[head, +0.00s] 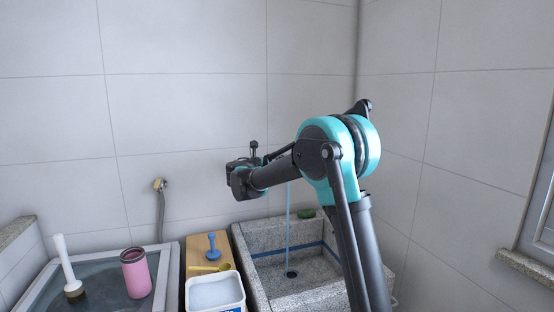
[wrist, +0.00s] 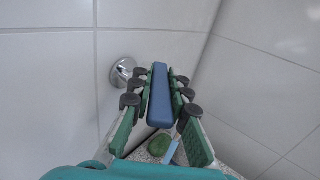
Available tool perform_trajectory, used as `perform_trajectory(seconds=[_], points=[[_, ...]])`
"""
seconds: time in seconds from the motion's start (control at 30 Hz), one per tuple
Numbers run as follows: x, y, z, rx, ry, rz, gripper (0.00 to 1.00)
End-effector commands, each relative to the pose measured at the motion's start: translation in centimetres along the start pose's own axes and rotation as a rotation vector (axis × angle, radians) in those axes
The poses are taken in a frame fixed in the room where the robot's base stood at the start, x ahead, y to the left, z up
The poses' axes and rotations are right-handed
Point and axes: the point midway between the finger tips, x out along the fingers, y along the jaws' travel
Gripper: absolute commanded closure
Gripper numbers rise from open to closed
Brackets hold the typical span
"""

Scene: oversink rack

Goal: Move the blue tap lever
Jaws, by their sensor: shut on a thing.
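The blue tap lever (wrist: 160,98) is a long, flat bar in the middle of the wrist view. My gripper (wrist: 159,80) has its green ribbed fingers on both sides of it, shut on the lever. A round chrome wall fitting (wrist: 122,72) shows just left of the fingers. In the head view the end of my arm is at the wall above the stone sink, and the lever and fingertips are hidden there. A thin stream of water (head: 288,215) falls into the stone sink (head: 262,291).
A green oval item (head: 306,213) lies on the sink's back rim. Left of the sink are a wooden board (head: 197,256) with a blue stopper-like item (head: 212,247), a white tub (head: 215,291), and a water-filled basin with a pink container (head: 136,275) and white-handled brush (head: 65,262).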

Motion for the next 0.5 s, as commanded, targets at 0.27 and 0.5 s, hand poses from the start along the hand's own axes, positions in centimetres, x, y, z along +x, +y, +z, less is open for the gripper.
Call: perform_trajectory(seconds=[0.27,0.5], points=[[-0.01,-0.11,0.0,0.0,0.0,0.038,1.0],[0.0,-0.1,0.01,0.0,0.0,0.038,1.0]])
